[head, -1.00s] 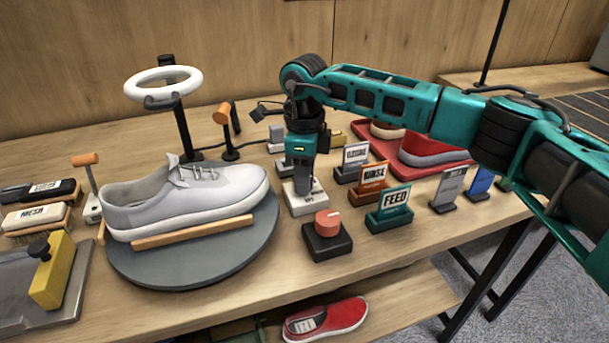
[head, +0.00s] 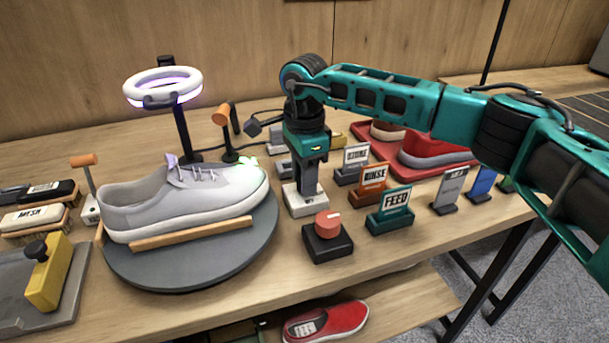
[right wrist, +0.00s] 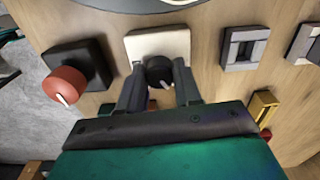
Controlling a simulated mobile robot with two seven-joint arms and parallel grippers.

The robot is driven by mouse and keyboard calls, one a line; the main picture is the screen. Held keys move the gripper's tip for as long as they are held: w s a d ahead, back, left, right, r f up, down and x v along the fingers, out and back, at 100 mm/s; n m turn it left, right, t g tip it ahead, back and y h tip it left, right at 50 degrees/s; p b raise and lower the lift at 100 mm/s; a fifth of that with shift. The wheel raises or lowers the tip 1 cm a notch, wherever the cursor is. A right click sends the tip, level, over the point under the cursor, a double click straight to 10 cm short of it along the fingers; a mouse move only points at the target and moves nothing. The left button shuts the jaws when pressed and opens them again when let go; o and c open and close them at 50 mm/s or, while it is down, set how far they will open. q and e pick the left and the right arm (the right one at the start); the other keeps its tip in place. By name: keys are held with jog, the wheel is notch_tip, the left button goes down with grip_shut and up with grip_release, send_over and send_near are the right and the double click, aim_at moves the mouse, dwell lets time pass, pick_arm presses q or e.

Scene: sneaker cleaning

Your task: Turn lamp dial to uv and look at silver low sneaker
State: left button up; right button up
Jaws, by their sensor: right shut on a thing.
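The silver low sneaker (head: 185,203) sits on a round grey turntable (head: 190,270), toe to the right. Bright green spots show on its toe. The ring lamp (head: 163,87) stands behind it and glows violet. The lamp dial is a black knob (right wrist: 159,74) on a white base (right wrist: 158,44); the base also shows in the head view (head: 304,203). My right gripper (head: 308,188) points down over the base. In the right wrist view its fingers (right wrist: 159,84) are shut on the black knob, one on each side. My left gripper is out of view.
A red knob on a black box (head: 327,240) stands just in front of the dial. Several label stands, such as FEED (head: 392,207) and RINSE (head: 373,182), are to the right. A red tray (head: 450,166) is behind them. Brushes (head: 35,217) lie at left.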

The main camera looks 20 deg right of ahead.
dwell(0.3)
jog(key=o, duration=1)
jog(key=shift+o, duration=0.2)
jog(key=shift+r, duration=0.1)
notch_tip(320, 180, up, 13)
jog(key=shift+p, duration=0.45)
